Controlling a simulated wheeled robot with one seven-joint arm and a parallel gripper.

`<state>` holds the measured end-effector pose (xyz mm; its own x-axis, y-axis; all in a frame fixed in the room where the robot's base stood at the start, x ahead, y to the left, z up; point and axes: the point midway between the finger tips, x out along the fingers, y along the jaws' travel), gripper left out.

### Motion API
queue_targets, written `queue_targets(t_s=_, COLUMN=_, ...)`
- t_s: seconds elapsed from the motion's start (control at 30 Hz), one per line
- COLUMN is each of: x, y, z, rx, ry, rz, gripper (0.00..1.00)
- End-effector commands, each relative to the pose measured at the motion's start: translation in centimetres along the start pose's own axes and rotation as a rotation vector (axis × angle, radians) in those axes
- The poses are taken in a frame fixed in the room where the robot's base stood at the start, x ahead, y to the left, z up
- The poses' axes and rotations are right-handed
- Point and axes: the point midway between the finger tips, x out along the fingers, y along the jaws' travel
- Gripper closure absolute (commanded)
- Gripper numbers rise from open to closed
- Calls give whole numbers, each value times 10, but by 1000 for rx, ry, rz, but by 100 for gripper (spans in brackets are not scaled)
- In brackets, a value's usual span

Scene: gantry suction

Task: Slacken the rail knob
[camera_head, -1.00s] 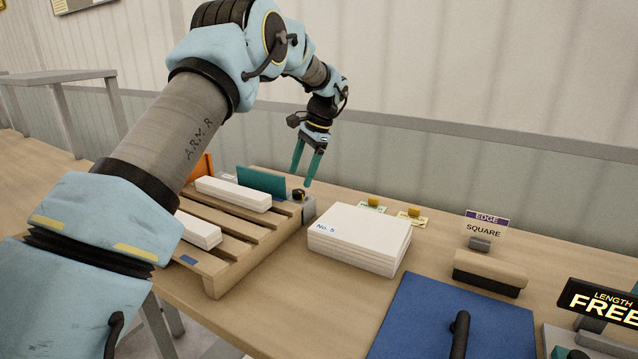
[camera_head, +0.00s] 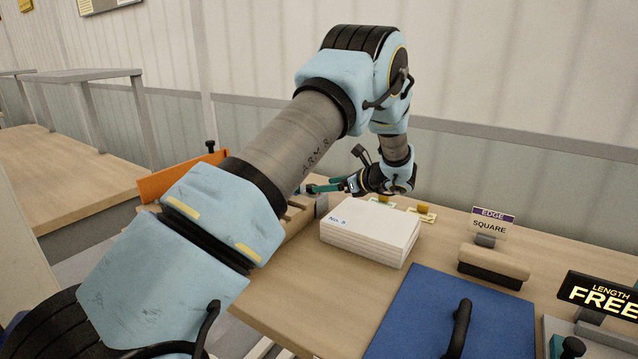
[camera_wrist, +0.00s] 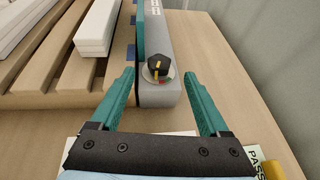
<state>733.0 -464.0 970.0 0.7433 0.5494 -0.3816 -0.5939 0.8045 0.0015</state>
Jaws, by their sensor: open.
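The rail knob (camera_wrist: 158,66) is black and faceted with a yellow mark. It sits on a pale round base on the end of the grey rail (camera_wrist: 161,98) in the wrist view. My gripper (camera_wrist: 159,76) is open, its teal fingers pointing toward the knob, one to each side in the picture. I cannot tell how far the fingertips are from it, and no contact shows. In the head view my gripper (camera_head: 318,185) is held low and sideways just behind the paper stack; the knob cannot be made out there.
A teal plate (camera_wrist: 140,40) runs along the rail beside a slatted pallet (camera_wrist: 60,60) with white stacks (camera_wrist: 97,28). A white stack (camera_head: 370,233) stands close to my gripper. A blue board (camera_head: 440,320) and an orange fence (camera_head: 180,176) are farther off.

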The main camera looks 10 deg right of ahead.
Motion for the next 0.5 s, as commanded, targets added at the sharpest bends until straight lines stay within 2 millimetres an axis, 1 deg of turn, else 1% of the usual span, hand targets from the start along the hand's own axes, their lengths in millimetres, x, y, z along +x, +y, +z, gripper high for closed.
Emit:
queue_targets(t_s=0.03, x=9, y=0, z=3, rx=0, ry=0, rz=2, gripper=21)
queue_targets(t_s=0.1, x=21, y=1, z=2, rx=1, ry=1, rz=3, gripper=21)
queue_targets(t_s=0.2, x=34, y=0, z=2, rx=-1, ry=1, rz=2, gripper=21)
queue_targets(t_s=0.33, x=44, y=0, z=1, rx=-1, ry=0, rz=0, gripper=21)
queue_targets(t_s=0.5, x=48, y=0, z=0, rx=-2, ry=1, rz=-1, gripper=21)
